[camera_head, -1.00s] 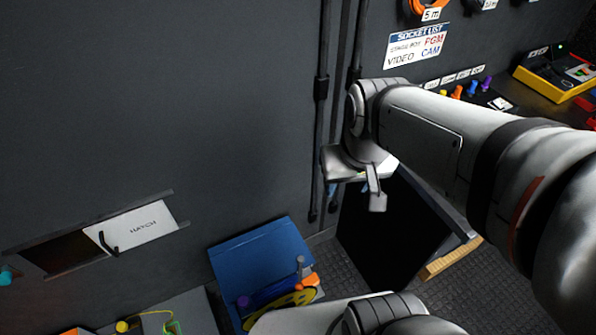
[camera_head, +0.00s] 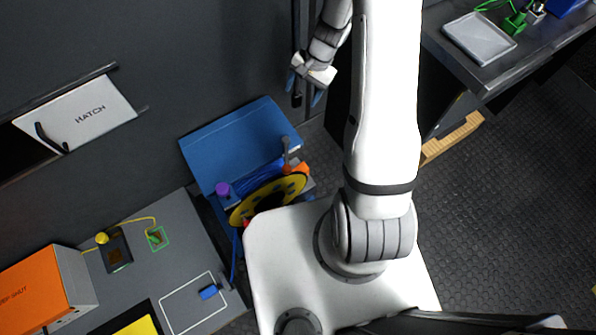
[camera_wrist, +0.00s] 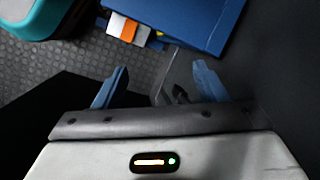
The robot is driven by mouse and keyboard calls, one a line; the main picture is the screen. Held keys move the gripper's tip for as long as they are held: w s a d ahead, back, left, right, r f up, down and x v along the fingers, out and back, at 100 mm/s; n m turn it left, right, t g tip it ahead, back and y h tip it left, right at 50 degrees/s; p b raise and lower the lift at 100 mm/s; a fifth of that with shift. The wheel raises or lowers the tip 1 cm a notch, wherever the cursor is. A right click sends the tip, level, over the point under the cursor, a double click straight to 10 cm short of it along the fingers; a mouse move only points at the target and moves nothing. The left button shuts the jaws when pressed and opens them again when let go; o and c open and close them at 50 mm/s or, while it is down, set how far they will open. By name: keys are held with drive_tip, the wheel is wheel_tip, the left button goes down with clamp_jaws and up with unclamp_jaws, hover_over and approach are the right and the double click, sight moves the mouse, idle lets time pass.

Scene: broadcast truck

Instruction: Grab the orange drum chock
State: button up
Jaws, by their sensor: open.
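A small orange piece (camera_head: 300,168), which looks like the drum chock, sits at the right side of a yellow cable drum (camera_head: 290,188). The drum stands in front of a tilted blue panel (camera_head: 235,140). In the wrist view an orange block (camera_wrist: 129,32) lies between white pieces beside the blue panel (camera_wrist: 190,18); it seems to be the same chock. My gripper (camera_head: 306,92) is open and empty, above and behind the drum near the dark wall. In the wrist view its blue fingers (camera_wrist: 160,74) are spread, with the orange block beyond them and apart from them.
A grey bench (camera_head: 185,235) with an orange box (camera_head: 35,290) is at the left. A hatch door (camera_head: 90,115) is on the wall. A dark counter (camera_head: 490,75) with a white tray (camera_head: 480,38) is at the right.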

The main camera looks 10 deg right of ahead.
wheel_tip(320, 180, down, 19)
drive_tip(key=d+m+b, duration=0.2)
drive_tip(key=m+b, duration=0.1)
drive_tip(key=b, duration=0.2)
drive_tip(key=m+g+b, duration=0.1)
drive_tip(key=m+b, duration=0.2)
hover_over(305, 167)
drive_tip(key=w+d, duration=0.2)
drive_tip(key=d, duration=0.1)
wheel_tip(305, 167, down, 15)
drive_tip(key=b+x, duration=0.1)
drive_tip(key=x, duration=0.1)
drive_tip(key=b+x, duration=0.1)
drive_tip(key=x, duration=0.2)
drive_tip(key=s+b+x, duration=0.1)
drive_tip(key=x, duration=0.1)
drive_tip(key=shift+a+f+b, duration=0.2)
drive_tip(key=shift+f+b, duration=0.1)
drive_tip(key=shift+r, duration=0.1)
drive_tip(key=c, duration=1.1)
drive_tip(key=shift+r, duration=0.1)
drive_tip(key=shift+c, duration=0.2)
